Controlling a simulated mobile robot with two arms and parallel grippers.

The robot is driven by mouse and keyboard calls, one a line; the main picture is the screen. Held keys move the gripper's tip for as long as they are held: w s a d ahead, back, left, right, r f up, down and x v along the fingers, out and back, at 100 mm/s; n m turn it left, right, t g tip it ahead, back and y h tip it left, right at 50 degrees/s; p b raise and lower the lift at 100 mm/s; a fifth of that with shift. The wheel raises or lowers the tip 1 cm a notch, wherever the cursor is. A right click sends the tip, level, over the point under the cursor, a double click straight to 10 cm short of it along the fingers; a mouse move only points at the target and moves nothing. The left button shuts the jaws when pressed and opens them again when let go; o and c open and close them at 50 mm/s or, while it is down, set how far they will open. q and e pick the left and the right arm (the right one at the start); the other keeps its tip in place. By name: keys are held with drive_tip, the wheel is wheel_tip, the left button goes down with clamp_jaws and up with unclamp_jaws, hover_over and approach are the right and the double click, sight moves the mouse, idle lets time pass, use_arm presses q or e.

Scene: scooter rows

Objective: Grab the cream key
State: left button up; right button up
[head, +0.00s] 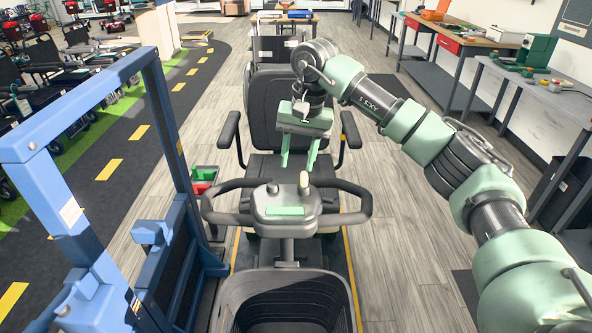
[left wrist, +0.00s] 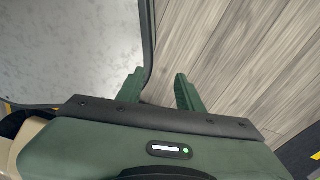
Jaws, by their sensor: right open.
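The cream key (head: 304,179) stands upright on the right part of the scooter's dark control console (head: 285,207). My right gripper (head: 298,168) is open and points down, its green fingers spread above and behind the console. The key's top appears just below the right-hand fingertip; I cannot tell whether they touch, but the key is not between the fingers. My left gripper (left wrist: 158,82) shows only in the left wrist view, open, with nothing between its fingers.
The scooter's handlebars (head: 353,202) curve out on both sides of the console. Its black seat (head: 281,110) is behind and its basket (head: 285,290) in front. A blue frame (head: 80,130) stands at left, with a red and green bin (head: 204,180) near it.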

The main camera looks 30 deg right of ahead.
sight(304, 174)
drive_tip(key=shift+d+r+n+h, duration=0.15)
drive_tip(key=shift+d+r+h, duration=0.2)
drive_tip(key=shift+d, duration=0.15)
drive_tip(key=shift+d+r+n+h, duration=0.15)
drive_tip(key=shift+d+r+h, duration=0.2)
drive_tip(key=shift+d, duration=0.45)
drive_tip(key=f, duration=0.2)
drive_tip(key=f+p, duration=0.1)
drive_tip(key=f, duration=0.1)
drive_tip(key=f+p, duration=0.1)
drive_tip(key=f, duration=0.1)
drive_tip(key=shift+w+a+f, duration=0.2)
drive_tip(key=shift+w+a, duration=0.05)
drive_tip(key=shift+f, duration=0.45)
use_arm(q)
drive_tip(key=shift+s+a+r, duration=0.1)
drive_tip(key=shift+s+r, duration=0.1)
drive_tip(key=shift+r, duration=0.9)
use_arm(e)
clamp_jaws()
